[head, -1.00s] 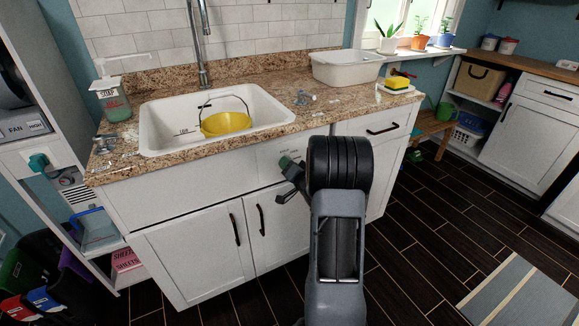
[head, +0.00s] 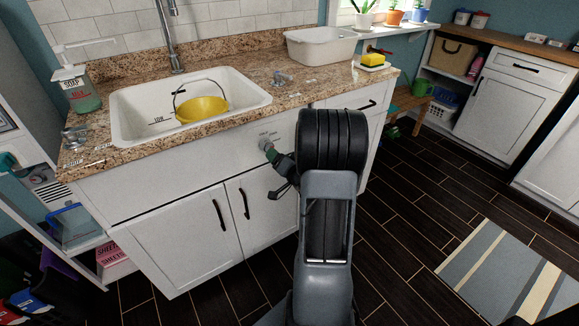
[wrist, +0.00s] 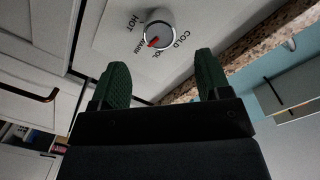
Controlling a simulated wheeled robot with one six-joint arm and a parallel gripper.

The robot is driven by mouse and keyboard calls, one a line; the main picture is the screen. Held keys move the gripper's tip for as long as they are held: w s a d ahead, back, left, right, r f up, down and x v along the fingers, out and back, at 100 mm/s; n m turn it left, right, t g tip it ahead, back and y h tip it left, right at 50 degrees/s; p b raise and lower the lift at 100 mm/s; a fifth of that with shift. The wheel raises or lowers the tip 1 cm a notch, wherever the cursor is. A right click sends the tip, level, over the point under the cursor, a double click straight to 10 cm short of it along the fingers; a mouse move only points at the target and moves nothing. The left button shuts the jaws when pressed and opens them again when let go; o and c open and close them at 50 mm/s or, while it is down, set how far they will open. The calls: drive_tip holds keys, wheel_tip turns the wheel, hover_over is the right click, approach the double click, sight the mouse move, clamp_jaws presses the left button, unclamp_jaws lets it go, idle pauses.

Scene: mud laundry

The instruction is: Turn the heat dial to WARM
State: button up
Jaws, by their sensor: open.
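The heat dial is a round, pale knob with a red pointer, on a white plate on the sink cabinet front. It shows in the wrist view (wrist: 162,24), with the labels HOT, WARM, COOL (partly hidden) and COLD around it. The red pointer is toward the WARM and COOL side; I cannot tell exactly which it marks. My gripper (wrist: 161,74) is open, its two green fingers apart and empty. The dial lies beyond the fingertips, roughly centred between them, and looks untouched. In the head view, my gripper (head: 270,153) is close to the cabinet front by the dial.
A granite counter (head: 235,92) holds a white sink (head: 125,105) with a yellow bucket (head: 203,110). A sink tap handle (head: 283,78) and a white basin (head: 318,46) stand above. Cabinet door handles (head: 220,216) stick out below. Open wooden floor lies to the right, with a striped rug (head: 510,272).

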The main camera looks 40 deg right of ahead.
drive_tip(key=s, duration=0.6)
drive_tip(key=shift+s+a+r, duration=0.15)
drive_tip(key=shift+s+a, duration=0.2)
drive_tip(key=shift+a, duration=0.1)
drive_tip(key=s+d+f+n+g+h+p, duration=0.25)
drive_tip(key=s+f+g, duration=0.35)
drive_tip(key=g, duration=0.4)
drive_tip(key=s+a+r+n+g+y+p, duration=0.1)
drive_tip(key=a+r+n+p, duration=0.3)
drive_tip(key=a+r+p, duration=0.4)
drive_tip(key=s+a+r+n+g+y+p, duration=0.2)
drive_tip(key=a+r+p, duration=0.7)
drive_tip(key=a+r, duration=1)
wheel_tip(320, 180, up, 4)
drive_tip(key=shift+s+a+r+n+g+y, duration=0.15)
drive_tip(key=shift+s+a+n+g+y, duration=0.2)
drive_tip(key=shift+s+n+y, duration=0.65)
